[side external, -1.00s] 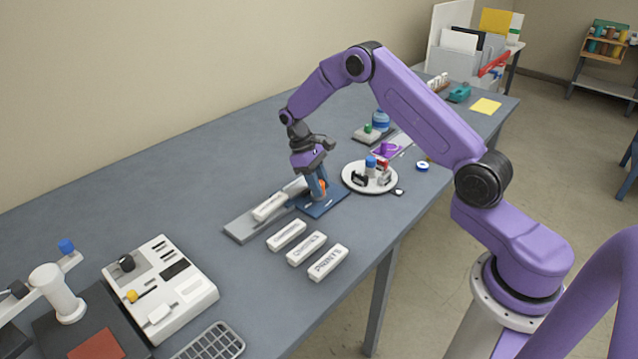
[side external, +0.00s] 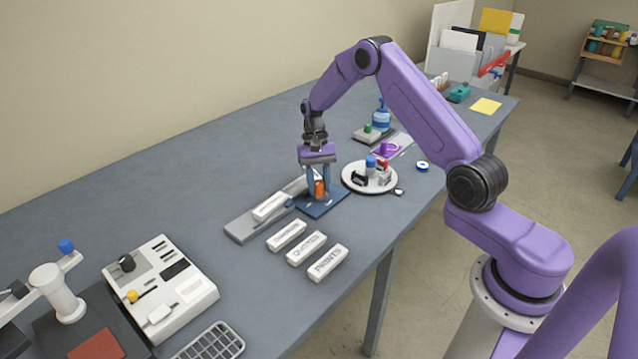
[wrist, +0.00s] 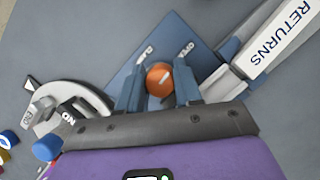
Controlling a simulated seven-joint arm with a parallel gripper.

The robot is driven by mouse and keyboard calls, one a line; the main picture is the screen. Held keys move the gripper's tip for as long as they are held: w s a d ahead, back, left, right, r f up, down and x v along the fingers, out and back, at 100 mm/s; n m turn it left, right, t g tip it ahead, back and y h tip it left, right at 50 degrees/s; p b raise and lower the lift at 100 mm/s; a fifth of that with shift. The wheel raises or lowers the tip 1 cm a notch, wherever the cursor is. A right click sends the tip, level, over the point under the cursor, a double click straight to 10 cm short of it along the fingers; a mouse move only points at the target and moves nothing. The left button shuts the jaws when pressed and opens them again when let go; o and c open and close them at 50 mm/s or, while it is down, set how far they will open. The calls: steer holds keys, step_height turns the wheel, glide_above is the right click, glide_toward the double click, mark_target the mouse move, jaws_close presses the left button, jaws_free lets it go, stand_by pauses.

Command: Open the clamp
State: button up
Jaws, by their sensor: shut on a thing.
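The clamp has a round orange knob (wrist: 159,82) with a pale line on its top, set on a blue base plate (wrist: 126,68). Two small white labels are on the plate, one on each side of the knob; the right one seems to read OPEN, and I cannot read the left one. In the side view the orange knob (side external: 319,188) shows low between my fingers, above the blue plate (side external: 326,204). My gripper (side external: 317,184) points down and is shut on the knob, with one blue finger on each side, as the wrist view also shows (wrist: 160,90).
A white RETURNS block (wrist: 275,42) lies on a grey rail (side external: 243,229) beside the plate. Several labelled white blocks (side external: 287,236) lie in front. A round white tray (side external: 351,184) with stamps stands close on the right.

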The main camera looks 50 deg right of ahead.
steer(key=shift+m, duration=0.7)
steer(key=shift+t, duration=0.3)
steer(key=o, duration=1)
steer(key=shift+o, duration=0.2)
steer(key=v, duration=1.7)
steer(key=shift+d, duration=0.35)
steer(key=shift+w+r, duration=0.1)
